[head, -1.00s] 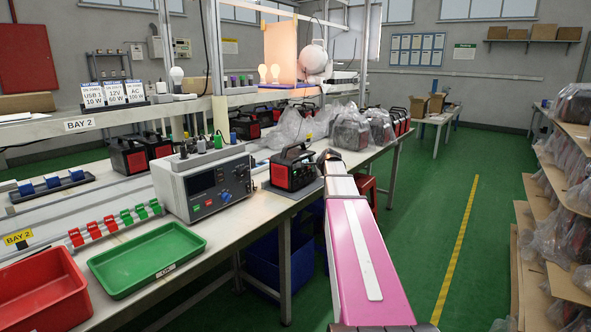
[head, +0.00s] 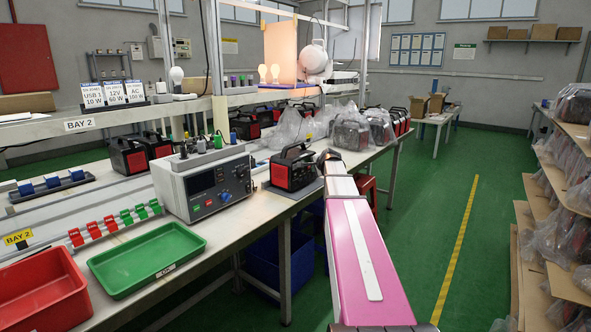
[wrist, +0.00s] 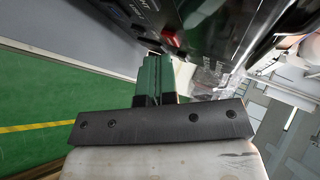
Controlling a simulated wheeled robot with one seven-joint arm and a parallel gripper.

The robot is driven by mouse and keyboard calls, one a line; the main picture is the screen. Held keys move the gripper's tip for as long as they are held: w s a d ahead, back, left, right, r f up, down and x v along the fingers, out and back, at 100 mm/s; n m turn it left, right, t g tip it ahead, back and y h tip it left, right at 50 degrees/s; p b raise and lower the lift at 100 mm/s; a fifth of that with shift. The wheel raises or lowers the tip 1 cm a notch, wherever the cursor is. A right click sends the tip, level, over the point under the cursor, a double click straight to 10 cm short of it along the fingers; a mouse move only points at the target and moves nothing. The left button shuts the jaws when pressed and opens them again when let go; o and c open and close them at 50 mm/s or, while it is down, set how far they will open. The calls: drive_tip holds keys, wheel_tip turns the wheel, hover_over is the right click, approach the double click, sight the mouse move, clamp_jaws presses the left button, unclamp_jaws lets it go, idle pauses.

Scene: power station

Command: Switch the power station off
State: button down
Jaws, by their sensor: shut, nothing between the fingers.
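The power station (head: 292,168), a small black and red box with a top handle, stands on a dark mat at the bench's front edge in the head view. In the wrist view its dark front panel (wrist: 215,30) fills the top, tilted, with a red button (wrist: 170,35) and small ports. My gripper (wrist: 153,62) is shut and empty, its green fingers just below the red button. I cannot tell whether the fingertips touch the panel. In the head view my arm reaches to the station's right side, and the fingers cannot be made out.
A grey test instrument (head: 204,184) stands left of the station. A green tray (head: 147,260) and a red bin (head: 40,298) sit nearer on the bench. Plastic-wrapped units (head: 350,130) stand behind. The green floor right of the bench is open, up to a loaded rack (head: 570,150).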

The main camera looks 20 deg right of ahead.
drive_tip(key=shift+s+d, duration=0.35)
drive_tip(key=shift+s, duration=0.1)
drive_tip(key=s+d, duration=0.1)
drive_tip(key=s, duration=0.1)
drive_tip(key=s+d, duration=0.2)
drive_tip(key=shift+s+d, duration=0.3)
drive_tip(key=shift+s, duration=0.05)
idle(0.3)
idle(0.3)
